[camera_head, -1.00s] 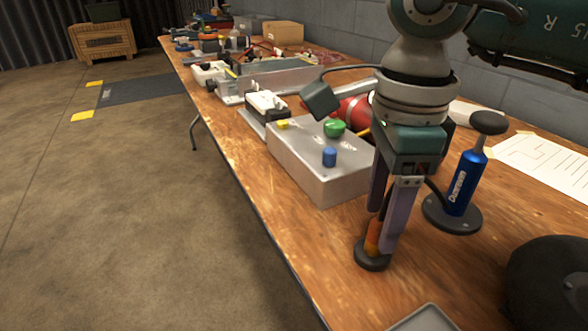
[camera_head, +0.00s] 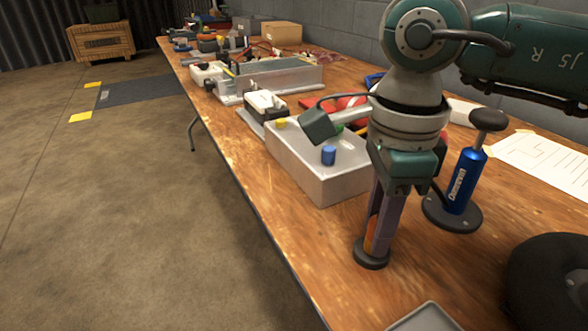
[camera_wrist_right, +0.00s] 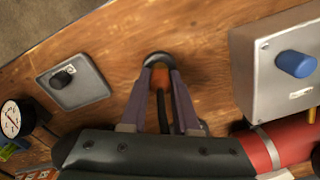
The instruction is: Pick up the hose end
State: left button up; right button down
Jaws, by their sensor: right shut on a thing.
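The hose end (camera_head: 371,238) has an orange grip and stands upright in a round black holder (camera_head: 371,254) on the bench near its front edge. My right gripper (camera_head: 380,235) points down over it, with its fingers shut on the orange grip. In the right wrist view the hose end (camera_wrist_right: 160,78) shows between the two fingertips (camera_wrist_right: 159,75), with a dark hose running back from it. The holder's ring also shows in the right wrist view (camera_wrist_right: 158,56). The hose end is still at the holder. My left gripper is not in view.
A blue hand pump (camera_head: 462,185) on a round base stands right of my gripper. A grey box with coloured buttons (camera_head: 318,180) stands left of it. A black round object (camera_head: 550,285) lies front right.

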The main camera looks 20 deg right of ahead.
dwell(0.5)
jog(key=shift+r, duration=0.65)
notch_tip(320, 180, up, 19)
jog(key=p, duration=0.3)
jog(key=shift+f+p, duration=0.15)
jog(key=shift+p, duration=0.15)
